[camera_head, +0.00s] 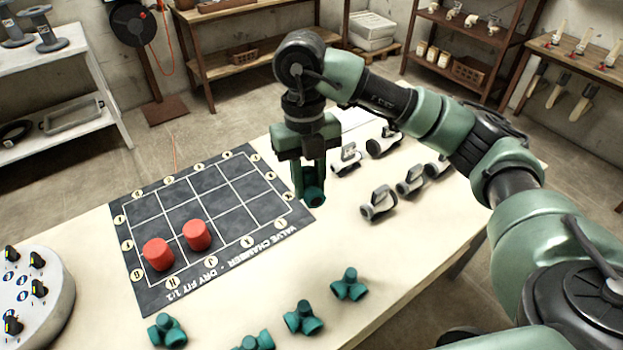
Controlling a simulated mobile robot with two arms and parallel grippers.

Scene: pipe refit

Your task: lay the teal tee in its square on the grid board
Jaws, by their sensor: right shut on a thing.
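My right gripper (309,184) points down and is shut on a teal tee (314,196). It holds the tee just off the right corner of the grid board, near the board's edge; the fingers partly hide the tee. I cannot tell how high it is above the table. The grid board (180,190) is dark with white lines, round labels along its edges and lettering on its near side. Two red cylinders (158,254) (197,235) stand in squares along its near side; the other squares look empty. My left gripper is not in view.
Several other teal tees (303,317) (348,285) (167,330) lie along the table's near edge. Several white and grey valves (379,203) (410,180) stand to the right of my gripper. A white box with knobs (35,295) is at the left. Shelves line the walls.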

